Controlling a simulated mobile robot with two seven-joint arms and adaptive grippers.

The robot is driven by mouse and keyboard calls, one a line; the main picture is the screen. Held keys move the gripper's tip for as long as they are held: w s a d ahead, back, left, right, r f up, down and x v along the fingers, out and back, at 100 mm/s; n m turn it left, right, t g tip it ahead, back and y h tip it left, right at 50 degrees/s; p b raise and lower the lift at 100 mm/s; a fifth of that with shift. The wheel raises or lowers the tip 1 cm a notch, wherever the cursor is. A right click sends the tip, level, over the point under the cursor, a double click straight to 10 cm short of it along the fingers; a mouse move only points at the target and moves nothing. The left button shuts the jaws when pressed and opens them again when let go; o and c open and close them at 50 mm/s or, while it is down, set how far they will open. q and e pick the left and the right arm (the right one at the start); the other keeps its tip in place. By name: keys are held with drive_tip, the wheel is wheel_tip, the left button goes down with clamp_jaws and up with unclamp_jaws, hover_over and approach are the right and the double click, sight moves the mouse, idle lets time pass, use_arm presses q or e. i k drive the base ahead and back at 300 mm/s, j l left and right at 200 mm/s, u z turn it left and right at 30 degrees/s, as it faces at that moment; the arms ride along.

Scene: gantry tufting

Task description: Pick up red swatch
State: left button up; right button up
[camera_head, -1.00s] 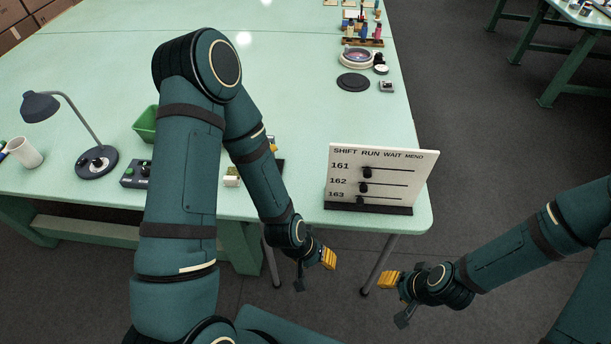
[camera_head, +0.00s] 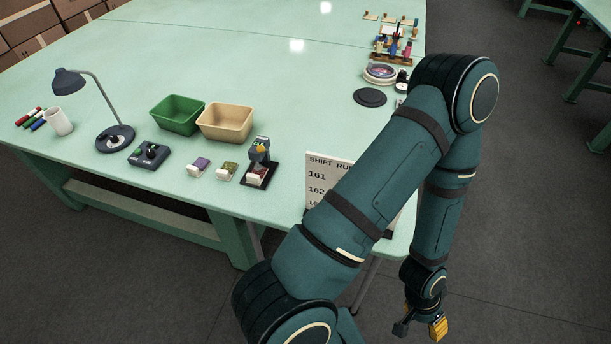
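I see no swatch that is plainly red. A small purple-topped block (camera_head: 198,166) and an olive-green-topped block (camera_head: 227,170) lie near the table's front edge. Just right of them is a small dark stand (camera_head: 260,160) with a yellow part and a whitish and reddish piece at its base, too small to make out.
A green bin (camera_head: 178,114) and a tan bin (camera_head: 226,121) stand behind the small blocks. A lamp (camera_head: 115,138), a control box (camera_head: 150,154) and a white cup (camera_head: 60,121) are left. The table's middle is clear.

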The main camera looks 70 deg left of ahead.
sight(256, 178)
drive_tip(key=i+l+u, duration=0.2)
drive_tip(key=u, duration=0.25)
drive_tip(key=i+l+u, duration=0.2)
drive_tip(key=l+u, duration=0.15)
drive_tip(key=u, duration=0.15)
